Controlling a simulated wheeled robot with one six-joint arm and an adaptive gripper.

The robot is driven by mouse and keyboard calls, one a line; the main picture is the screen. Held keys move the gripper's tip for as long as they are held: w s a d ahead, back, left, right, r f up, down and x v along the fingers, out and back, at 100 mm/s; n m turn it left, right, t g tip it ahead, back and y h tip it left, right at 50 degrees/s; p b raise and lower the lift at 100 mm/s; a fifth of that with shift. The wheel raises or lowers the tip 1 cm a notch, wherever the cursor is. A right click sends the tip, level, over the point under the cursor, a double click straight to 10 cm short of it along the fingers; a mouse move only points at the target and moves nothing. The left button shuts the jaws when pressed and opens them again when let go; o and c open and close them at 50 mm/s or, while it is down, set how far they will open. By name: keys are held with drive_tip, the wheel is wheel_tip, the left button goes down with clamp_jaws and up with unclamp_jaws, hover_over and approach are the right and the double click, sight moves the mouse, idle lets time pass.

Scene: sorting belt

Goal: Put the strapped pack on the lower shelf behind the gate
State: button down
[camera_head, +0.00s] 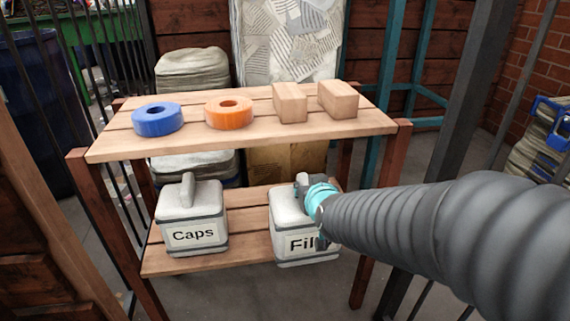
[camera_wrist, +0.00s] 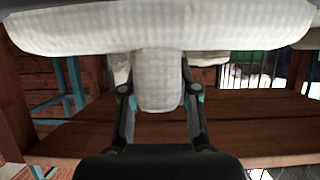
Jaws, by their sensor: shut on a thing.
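A pale grey-white pack with a "Film"-like label, partly covered (camera_head: 290,222), is at the right end of the lower shelf (camera_head: 250,243), at its front edge. My gripper (camera_head: 306,184) is shut on the upright handle on top of this pack. In the wrist view the pale handle (camera_wrist: 157,82) sits between the two dark fingers, with the pack's wide body (camera_wrist: 230,30) across the top. A similar pack labelled "Caps" (camera_head: 192,220) stands upright at the left of the lower shelf. I cannot tell whether the held pack touches the shelf. My arm hides its right side.
The upper shelf (camera_head: 190,146) holds a blue ring (camera_head: 157,119), an orange ring (camera_head: 229,111) and two wooden blocks (camera_head: 290,103). It lies above the packs. A bare gap of lower shelf lies between the two packs. Dark gate bars (camera_head: 465,110) stand right of the shelf.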

drive_tip(key=w+r+x, duration=0.1)
drive_tip(key=r+x, duration=0.2)
drive_tip(key=x, duration=1.1)
drive_tip(key=shift+w+a+p, duration=0.2)
drive_tip(key=shift+w+p, duration=0.05)
drive_tip(key=shift+p, duration=0.2)
drive_tip(key=shift+f, duration=0.3)
drive_tip(key=c, duration=0.8)
unclamp_jaws()
drive_tip(key=shift+c, duration=0.2)
drive_tip(key=shift+r, duration=0.1)
